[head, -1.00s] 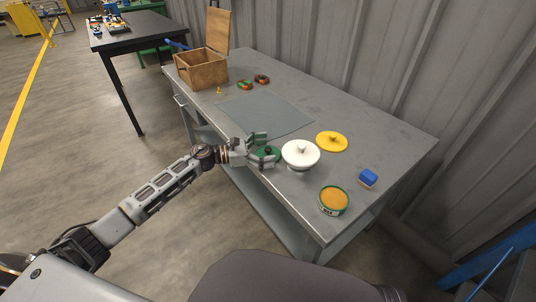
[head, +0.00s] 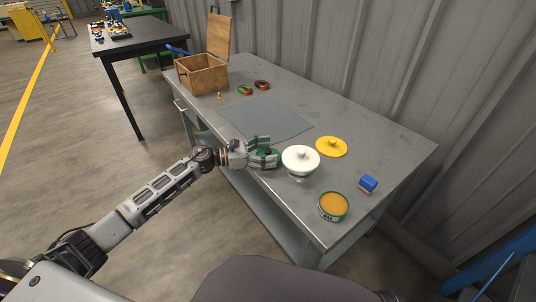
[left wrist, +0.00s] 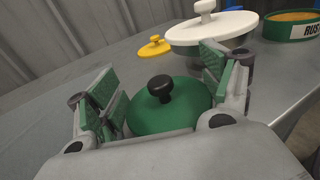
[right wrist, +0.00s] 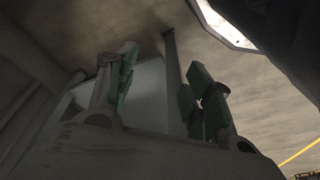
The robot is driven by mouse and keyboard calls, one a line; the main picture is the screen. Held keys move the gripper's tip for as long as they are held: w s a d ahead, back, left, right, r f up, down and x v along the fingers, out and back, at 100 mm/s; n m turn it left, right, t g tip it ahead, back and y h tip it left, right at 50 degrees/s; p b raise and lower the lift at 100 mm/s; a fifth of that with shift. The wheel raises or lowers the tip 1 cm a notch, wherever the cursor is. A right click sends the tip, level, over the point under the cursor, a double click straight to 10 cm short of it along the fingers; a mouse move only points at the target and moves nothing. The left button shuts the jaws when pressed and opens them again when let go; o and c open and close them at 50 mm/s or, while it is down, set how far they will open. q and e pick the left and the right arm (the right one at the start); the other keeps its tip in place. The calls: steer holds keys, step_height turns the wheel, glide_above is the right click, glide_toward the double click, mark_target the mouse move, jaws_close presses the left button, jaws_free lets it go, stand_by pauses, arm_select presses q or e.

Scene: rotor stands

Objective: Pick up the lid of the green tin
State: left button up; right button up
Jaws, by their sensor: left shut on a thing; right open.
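The green tin (head: 333,206) stands open near the table's front right, full of something orange. Its green lid (left wrist: 170,113) with a black knob (left wrist: 161,87) is between the fingers of my left gripper (head: 264,153), at the table's front edge. In the left wrist view my left gripper (left wrist: 165,78) has its green-padded fingers on either side of the lid, shut on it. I cannot tell whether the lid is clear of the table. My right gripper (right wrist: 160,88) is open and empty, away from the table.
A white lidded dish (head: 300,160) stands right beside my left gripper. A yellow lid (head: 331,147) and a blue block (head: 368,183) lie farther right. A grey mat (head: 265,117), a wooden box (head: 202,76) and two rings (head: 245,90) are behind. The mat is bare.

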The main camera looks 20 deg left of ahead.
mark_target(268, 150)
arm_select(q)
step_height(268, 150, up, 7)
steer(key=shift+r+p, duration=0.15)
steer(key=shift+p, duration=0.55)
steer(key=shift+r, duration=0.65)
arm_select(e)
steer(key=f, duration=0.3)
steer(key=shift+s+d+g, duration=0.3)
steer(key=shift+s, duration=0.05)
steer(key=shift+r, duration=0.15)
